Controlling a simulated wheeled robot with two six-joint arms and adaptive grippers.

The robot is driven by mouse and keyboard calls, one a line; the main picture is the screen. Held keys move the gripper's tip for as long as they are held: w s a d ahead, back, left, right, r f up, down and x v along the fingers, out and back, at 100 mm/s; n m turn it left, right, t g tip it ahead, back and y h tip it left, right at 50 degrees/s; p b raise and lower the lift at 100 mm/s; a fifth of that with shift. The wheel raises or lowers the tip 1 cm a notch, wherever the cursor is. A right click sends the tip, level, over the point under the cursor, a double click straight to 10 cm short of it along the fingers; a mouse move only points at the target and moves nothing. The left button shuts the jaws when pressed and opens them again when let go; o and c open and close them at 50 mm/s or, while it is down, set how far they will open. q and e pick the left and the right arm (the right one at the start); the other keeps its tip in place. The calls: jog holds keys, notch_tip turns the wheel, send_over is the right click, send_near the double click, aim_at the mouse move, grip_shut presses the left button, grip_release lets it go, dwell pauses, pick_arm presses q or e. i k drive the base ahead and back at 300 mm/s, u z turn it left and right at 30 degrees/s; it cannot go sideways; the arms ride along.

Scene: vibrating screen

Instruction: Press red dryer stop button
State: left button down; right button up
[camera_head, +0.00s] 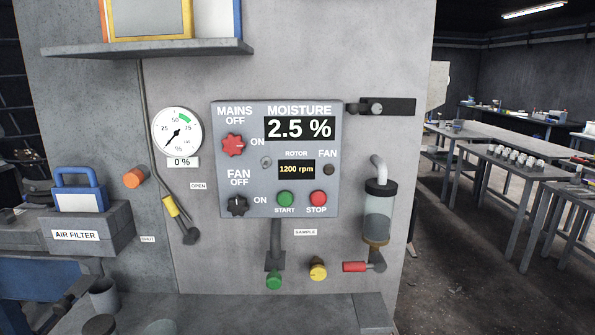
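The red STOP button (317,198) is a round red cap at the lower right of the grey control panel (222,190) in the head view. The green START button (285,198) is just to its left. The panel's displays read "2.5 %" moisture (299,128) and "1200 rpm" rotor (296,169). A red mains knob (233,145) and a dark fan knob (237,206) are on the panel's left side. Neither of my grippers shows in this view, and nothing covers the STOP button.
A lever with a yellow sleeve (171,207) is left of the panel. A clear cylinder (378,218) with a red-handled valve (355,267) is at right. Green (274,281) and yellow (317,270) knobs sit below. A shelf (145,48) juts out above. The space before the panel looks clear.

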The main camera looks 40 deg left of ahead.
aim_at(318, 198)
jog(key=u, duration=1.25)
